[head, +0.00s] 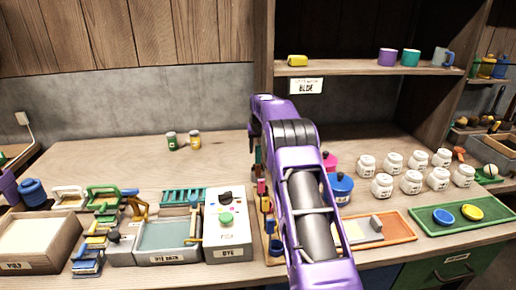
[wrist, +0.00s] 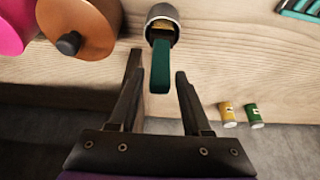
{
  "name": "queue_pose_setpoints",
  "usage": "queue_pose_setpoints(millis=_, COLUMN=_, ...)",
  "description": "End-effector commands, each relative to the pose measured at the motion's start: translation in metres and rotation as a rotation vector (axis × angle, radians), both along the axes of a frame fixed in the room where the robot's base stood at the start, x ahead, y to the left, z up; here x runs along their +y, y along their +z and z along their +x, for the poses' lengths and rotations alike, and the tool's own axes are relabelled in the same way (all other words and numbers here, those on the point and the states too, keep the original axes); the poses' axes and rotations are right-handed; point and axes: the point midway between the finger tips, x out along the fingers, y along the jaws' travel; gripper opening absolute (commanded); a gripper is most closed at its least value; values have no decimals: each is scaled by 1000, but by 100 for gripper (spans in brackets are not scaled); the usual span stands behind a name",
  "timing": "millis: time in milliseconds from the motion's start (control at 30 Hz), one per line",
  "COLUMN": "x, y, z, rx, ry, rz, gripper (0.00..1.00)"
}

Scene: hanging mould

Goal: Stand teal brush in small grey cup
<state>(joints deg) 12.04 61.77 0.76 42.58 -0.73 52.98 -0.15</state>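The teal brush (wrist: 161,68) stands in the small grey cup (wrist: 176,27), its teal handle rising out of the rim toward the wrist camera. A brownish-yellow part shows inside the cup, below the handle. My gripper (wrist: 158,68) is open, with one finger on each side of the handle. Gaps show between the handle and both fingertips, so it holds nothing. In the head view my purple arm hides the cup and most of the gripper.
An orange lidded pot (wrist: 78,28) and a pink one (wrist: 14,24) stand left of the cup in the wrist view. A yellow can (wrist: 228,116) and a green can (wrist: 254,117) stand apart to the right. The bench around these cans (head: 120,165) is clear.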

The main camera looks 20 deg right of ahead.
Motion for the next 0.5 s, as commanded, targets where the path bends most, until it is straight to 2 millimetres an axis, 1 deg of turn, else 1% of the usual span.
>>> queue_pose_setpoints(millis=33, x=0, y=0, z=0, rx=0, ry=0, rz=0, gripper=60)
queue_pose_setpoints(millis=67, x=0, y=0, z=0, rx=0, ry=0, rz=0, gripper=64)
queue_pose_setpoints(millis=367, x=0, y=1, z=0, rx=0, ry=0, rz=0, gripper=64)
queue_pose_setpoints(millis=467, x=0, y=7, z=-2, rx=-1, ry=0, rz=0, gripper=64)
queue_pose_setpoints(millis=500, x=1, y=11, z=-3, rx=-2, ry=0, rz=0, gripper=64)
